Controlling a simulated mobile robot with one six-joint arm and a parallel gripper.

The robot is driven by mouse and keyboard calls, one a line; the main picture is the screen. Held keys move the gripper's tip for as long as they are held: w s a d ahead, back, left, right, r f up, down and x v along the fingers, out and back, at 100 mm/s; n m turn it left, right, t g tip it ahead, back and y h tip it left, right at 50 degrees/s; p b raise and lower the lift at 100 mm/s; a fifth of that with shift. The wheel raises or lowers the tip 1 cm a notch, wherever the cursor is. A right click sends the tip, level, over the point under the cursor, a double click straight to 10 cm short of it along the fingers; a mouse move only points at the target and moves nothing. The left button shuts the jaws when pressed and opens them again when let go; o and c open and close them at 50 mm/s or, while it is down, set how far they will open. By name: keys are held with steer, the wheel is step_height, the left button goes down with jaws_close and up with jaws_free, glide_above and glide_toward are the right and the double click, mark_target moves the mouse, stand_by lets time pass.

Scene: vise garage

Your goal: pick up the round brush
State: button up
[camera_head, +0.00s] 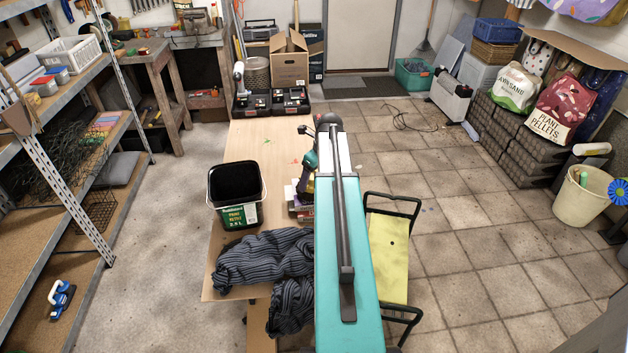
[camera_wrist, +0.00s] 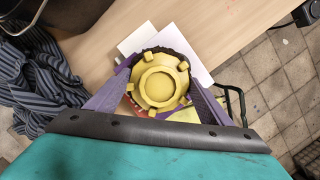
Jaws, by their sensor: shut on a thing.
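The round brush (camera_wrist: 160,84) is a yellow disc with a raised ring in its middle, lugs around its edge and a dark fringe along part of its rim. It shows in the wrist view between the two purple fingers of my gripper (camera_wrist: 158,88). My gripper is shut on it, with one finger at its left side and one at its right. The brush faces the camera and lies in front of the wooden table (camera_wrist: 200,30). Its gap to the table cannot be told.
The table shows in the head view (camera_head: 262,140). A yellow-topped stand (camera_head: 389,258) is right of my arm. Tiled floor lies open further right.

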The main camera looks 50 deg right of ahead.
steer(key=shift+r+b, duration=0.45)
steer(key=shift+r, duration=0.95)
steer(key=s+r+b, duration=0.1)
steer(key=s+b, duration=0.2)
steer(key=s, duration=1.3)
steer(key=shift+d+r, duration=0.25)
steer(key=shift+d, duration=0.2)
